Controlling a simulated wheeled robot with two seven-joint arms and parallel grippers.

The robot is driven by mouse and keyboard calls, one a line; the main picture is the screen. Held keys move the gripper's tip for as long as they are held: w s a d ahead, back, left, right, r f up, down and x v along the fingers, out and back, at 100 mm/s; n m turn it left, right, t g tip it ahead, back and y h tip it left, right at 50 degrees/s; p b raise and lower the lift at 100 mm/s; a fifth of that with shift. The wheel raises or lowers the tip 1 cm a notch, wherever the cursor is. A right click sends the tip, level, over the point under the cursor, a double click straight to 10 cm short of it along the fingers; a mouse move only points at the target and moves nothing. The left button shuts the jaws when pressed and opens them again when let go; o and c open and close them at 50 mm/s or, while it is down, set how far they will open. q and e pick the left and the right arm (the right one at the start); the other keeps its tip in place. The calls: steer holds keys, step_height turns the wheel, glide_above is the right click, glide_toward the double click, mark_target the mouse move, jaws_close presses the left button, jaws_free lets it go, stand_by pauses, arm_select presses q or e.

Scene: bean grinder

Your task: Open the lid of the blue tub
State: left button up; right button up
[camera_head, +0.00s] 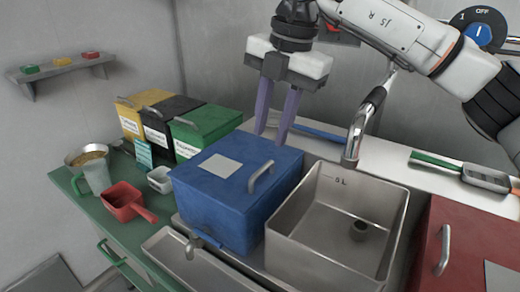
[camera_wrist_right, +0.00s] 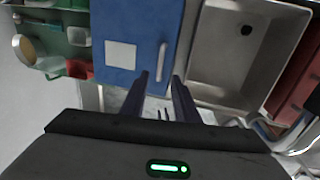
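The blue tub (camera_head: 215,212) stands left of the sink with its blue lid (camera_head: 225,160) closed. The lid has a grey bar handle (camera_head: 261,177) near its right edge and a pale square label. My left gripper is not in view.
A steel sink (camera_head: 345,215) with a tap (camera_head: 360,130) is right of the tub. A red lidded tub (camera_head: 478,225) is at far right. Yellow, black and green bins (camera_head: 205,125) stand behind left. A red scoop (camera_head: 125,201) and a jug (camera_head: 95,175) sit on the green counter.

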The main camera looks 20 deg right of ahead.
mark_target(263, 168)
steer(key=f, duration=0.6)
steer(key=shift+w+a+f, duration=0.1)
steer(key=shift+w+a, duration=0.25)
steer(key=shift+w+a+f+p, duration=0.15)
steer(key=shift+f+p, duration=0.15)
steer(key=shift+f, duration=0.4)
steer(key=shift+w+f, duration=0.1)
steer(key=shift+f, duration=0.1)
jaws_close()
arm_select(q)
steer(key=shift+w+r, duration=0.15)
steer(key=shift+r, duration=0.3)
